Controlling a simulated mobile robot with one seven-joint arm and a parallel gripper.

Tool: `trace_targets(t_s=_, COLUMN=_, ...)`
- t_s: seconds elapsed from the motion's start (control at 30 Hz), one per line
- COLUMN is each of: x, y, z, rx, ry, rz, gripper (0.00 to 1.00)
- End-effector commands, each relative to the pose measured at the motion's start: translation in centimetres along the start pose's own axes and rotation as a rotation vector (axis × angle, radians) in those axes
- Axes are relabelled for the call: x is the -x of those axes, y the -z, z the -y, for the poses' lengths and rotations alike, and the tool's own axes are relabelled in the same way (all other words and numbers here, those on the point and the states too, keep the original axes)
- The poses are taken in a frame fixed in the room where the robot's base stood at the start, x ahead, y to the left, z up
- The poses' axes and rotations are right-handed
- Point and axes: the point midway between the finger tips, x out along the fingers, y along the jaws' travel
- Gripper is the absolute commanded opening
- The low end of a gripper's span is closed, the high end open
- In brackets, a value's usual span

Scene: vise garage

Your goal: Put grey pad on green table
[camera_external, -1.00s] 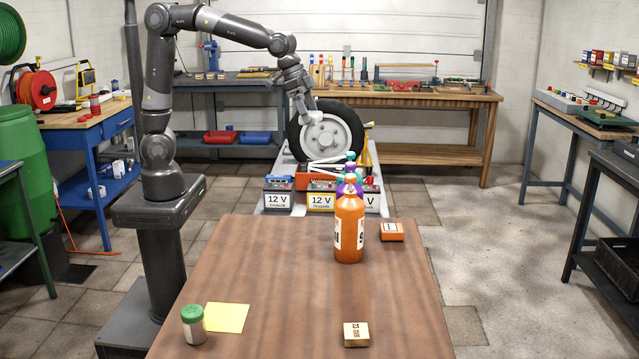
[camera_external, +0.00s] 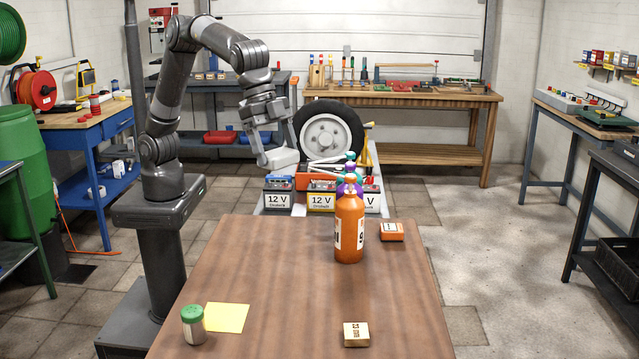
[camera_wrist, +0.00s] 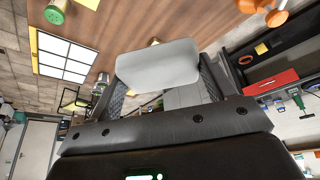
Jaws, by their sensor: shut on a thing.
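The grey pad (camera_external: 281,158) is a light grey block with rounded edges. My gripper (camera_external: 275,145) is shut on it and holds it in the air beyond the far edge of the brown table. In the wrist view the pad (camera_wrist: 158,64) sits between the two dark fingers of my gripper (camera_wrist: 165,82). A table with green legs (camera_external: 38,225) stands at the left edge, cut off by the frame. Only a small part of its top shows, and I cannot tell what lies on it.
The brown table (camera_external: 290,290) holds an orange bottle (camera_external: 349,230) with others behind it, an orange box (camera_external: 391,231), a yellow sheet (camera_external: 227,317), a green-capped jar (camera_external: 194,325) and a small gold box (camera_external: 356,334). Batteries (camera_external: 277,196) and a wheel (camera_external: 325,135) stand behind.

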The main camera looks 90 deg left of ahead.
Motion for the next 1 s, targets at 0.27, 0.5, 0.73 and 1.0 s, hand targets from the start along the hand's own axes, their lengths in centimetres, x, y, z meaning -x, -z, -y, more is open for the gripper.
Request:
trace_targets(t_s=0.27, x=-1.4, y=0.6, z=-9.3, rx=-0.091, ry=-0.027, rz=0.001, gripper=0.55)
trace_targets(t_s=0.5, x=-2.0, y=0.4, z=-14.2, rx=-0.136, ry=-0.037, rz=-0.001, gripper=0.55)
trace_targets(t_s=0.73, x=-6.9, y=-1.8, z=-14.3, rx=-0.139, ry=-0.036, rz=0.004, gripper=0.55)
trace_targets(t_s=1.0, x=-14.9, y=-5.1, z=-14.1, rx=-0.140, ry=-0.036, rz=0.004, gripper=0.55)
